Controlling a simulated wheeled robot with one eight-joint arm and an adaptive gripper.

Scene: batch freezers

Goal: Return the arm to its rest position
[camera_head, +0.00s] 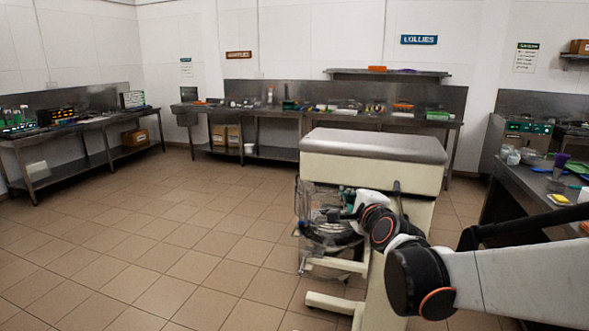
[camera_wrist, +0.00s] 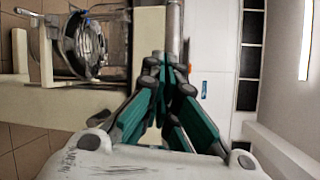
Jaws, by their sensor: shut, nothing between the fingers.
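My arm (camera_head: 435,282) reaches in from the lower right in the head view, extended forward. My gripper (camera_head: 350,209) is in front of a cream batch freezer (camera_head: 345,172) with a grey top. In the wrist view my gripper (camera_wrist: 166,62) is shut and empty, its dark and teal fingers meeting. The freezer's round metal front (camera_wrist: 88,46) lies to the left of the fingers in the wrist view. I cannot tell whether the fingers touch the machine.
A steel side table (camera_head: 530,188) with tubs stands close on the right, beside my arm. A long counter (camera_head: 275,112) runs along the back wall, and another counter (camera_head: 80,127) stands at the left. The tiled floor (camera_head: 160,245) on the left is clear.

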